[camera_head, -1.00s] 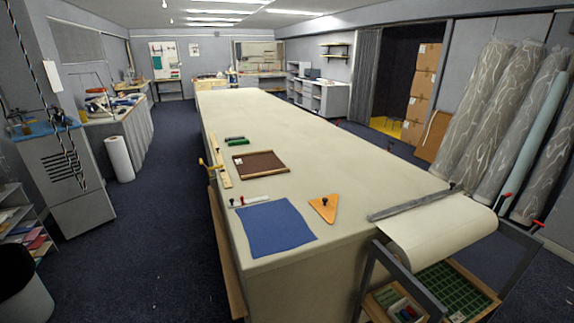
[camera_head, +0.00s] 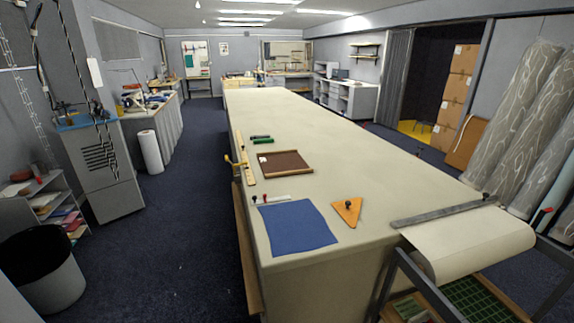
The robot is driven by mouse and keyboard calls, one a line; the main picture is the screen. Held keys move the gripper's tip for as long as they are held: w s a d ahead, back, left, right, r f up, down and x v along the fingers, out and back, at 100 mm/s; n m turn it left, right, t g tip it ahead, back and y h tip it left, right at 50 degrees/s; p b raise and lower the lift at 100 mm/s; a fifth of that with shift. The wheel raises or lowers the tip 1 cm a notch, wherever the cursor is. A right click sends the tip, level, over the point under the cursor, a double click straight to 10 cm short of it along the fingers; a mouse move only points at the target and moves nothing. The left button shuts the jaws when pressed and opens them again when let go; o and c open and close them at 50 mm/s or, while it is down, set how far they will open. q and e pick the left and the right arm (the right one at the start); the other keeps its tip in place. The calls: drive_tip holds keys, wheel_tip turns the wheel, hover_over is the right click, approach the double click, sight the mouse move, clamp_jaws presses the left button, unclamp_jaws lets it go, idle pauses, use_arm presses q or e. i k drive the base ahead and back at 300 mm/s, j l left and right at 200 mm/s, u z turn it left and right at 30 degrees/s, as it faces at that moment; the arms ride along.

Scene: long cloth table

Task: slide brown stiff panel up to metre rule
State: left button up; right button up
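The brown panel (camera_head: 284,161) lies flat on the long cloth table (camera_head: 330,135), with a lighter border along its edges and a small pale mark near its far left corner. The metre rule (camera_head: 245,158) is a narrow yellowish strip along the table's left edge, left of the panel. A narrow strip of bare table shows between the panel and the rule. Neither of my grippers is in the head view.
A blue cloth (camera_head: 297,226), an orange triangle (camera_head: 347,211) and a small pale strip with dark knobs (camera_head: 273,199) lie nearer. Green blocks (camera_head: 261,138) lie beyond the panel. A grey bar (camera_head: 443,214) crosses the paper roll.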

sight(286, 163)
drive_tip(key=u, duration=2.4)
drive_tip(key=i+z, duration=0.2)
drive_tip(key=i, duration=0.4)
drive_tip(key=i+z, duration=0.35)
drive_tip(key=i, duration=0.15)
drive_tip(key=i+j+z, duration=0.1)
drive_tip(key=i+z, duration=0.65)
drive_tip(key=i+j+z, duration=0.1)
drive_tip(key=i+z, duration=0.25)
drive_tip(key=i, duration=0.25)
